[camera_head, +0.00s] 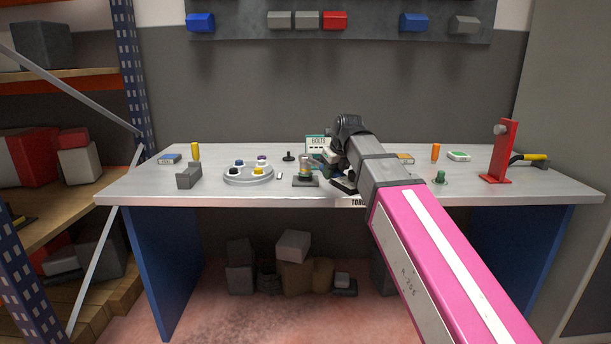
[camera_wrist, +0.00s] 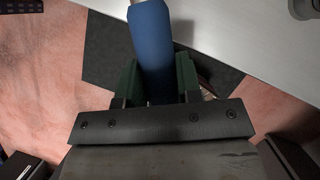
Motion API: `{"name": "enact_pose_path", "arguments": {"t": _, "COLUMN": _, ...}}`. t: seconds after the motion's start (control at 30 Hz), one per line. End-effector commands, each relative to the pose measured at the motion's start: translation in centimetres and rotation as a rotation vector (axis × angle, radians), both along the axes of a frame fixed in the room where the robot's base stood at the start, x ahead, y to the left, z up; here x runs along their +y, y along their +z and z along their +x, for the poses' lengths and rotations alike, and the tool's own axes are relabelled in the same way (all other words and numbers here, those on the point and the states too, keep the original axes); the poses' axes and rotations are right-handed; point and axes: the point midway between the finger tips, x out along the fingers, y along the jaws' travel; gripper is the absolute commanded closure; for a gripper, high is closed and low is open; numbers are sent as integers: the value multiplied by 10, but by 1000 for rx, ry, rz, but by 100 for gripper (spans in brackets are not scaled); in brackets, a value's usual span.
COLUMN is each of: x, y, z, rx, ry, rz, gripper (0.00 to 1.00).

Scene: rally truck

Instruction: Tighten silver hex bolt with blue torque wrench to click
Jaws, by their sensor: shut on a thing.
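In the wrist view, my gripper (camera_wrist: 156,76) has its green fingers closed around the blue handle of the torque wrench (camera_wrist: 152,42). In the head view, my arm reaches over the front edge of the bench and largely hides the gripper and wrench. A silver-grey bolt head (camera_head: 499,129) sticks out to the left near the top of a red upright bracket (camera_head: 508,153) at the right of the bench. My gripper is well left of it, apart from it.
The bench (camera_head: 130,183) also holds a round grey tray (camera_head: 240,178) with coloured pieces, a grey block (camera_head: 188,177), a small post fixture (camera_head: 305,178), a BOLTS box (camera_head: 317,142) and a yellow-handled tool (camera_head: 533,158). A shelf rack stands left.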

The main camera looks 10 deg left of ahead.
Motion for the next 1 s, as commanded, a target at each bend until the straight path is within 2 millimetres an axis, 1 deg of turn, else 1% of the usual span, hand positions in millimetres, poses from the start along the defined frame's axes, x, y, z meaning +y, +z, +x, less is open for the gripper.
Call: {"name": "enact_pose_path", "arguments": {"t": 1.0, "x": -4, "y": 0, "z": 3, "rx": 1, "ry": 30, "rz": -2, "gripper": 100}}
